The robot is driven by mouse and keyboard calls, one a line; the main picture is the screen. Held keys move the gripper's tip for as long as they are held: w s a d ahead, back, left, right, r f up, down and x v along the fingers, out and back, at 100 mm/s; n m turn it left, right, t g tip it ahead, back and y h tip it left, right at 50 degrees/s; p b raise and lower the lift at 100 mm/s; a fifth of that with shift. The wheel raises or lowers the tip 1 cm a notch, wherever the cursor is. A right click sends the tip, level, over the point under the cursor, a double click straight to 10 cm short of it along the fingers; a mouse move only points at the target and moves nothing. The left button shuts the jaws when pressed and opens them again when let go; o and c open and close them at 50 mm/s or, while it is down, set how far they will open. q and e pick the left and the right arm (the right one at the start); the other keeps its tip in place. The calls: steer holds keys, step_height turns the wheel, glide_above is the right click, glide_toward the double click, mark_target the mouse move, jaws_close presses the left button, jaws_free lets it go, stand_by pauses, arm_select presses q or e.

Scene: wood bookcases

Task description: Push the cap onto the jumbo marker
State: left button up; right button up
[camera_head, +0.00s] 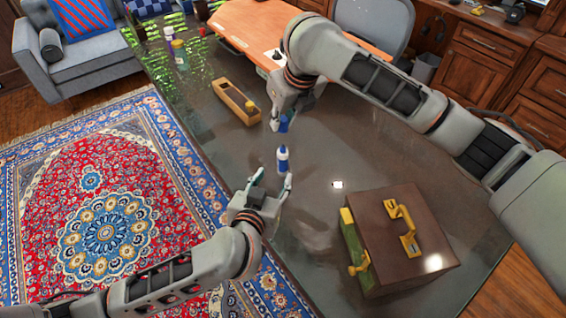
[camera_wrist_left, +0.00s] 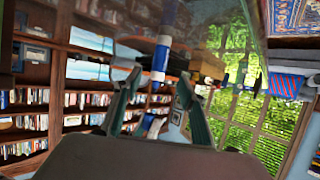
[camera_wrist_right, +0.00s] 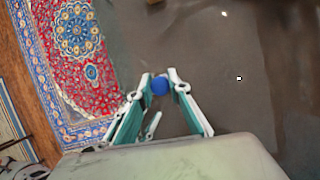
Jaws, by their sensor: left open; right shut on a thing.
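The jumbo marker (camera_head: 282,161), white with blue bands, stands upright on the glass tabletop (camera_head: 318,215). It also shows in the left wrist view (camera_wrist_left: 160,60). In the right wrist view the cap (camera_wrist_right: 160,86) sits between the fingertips and the marker is hidden.
The glass around the marker is mostly clear.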

mark_target(281, 163)
arm_select(q)
steer(key=x, duration=1.1)
steer(key=shift+a+f, duration=0.1)
jaws_close()
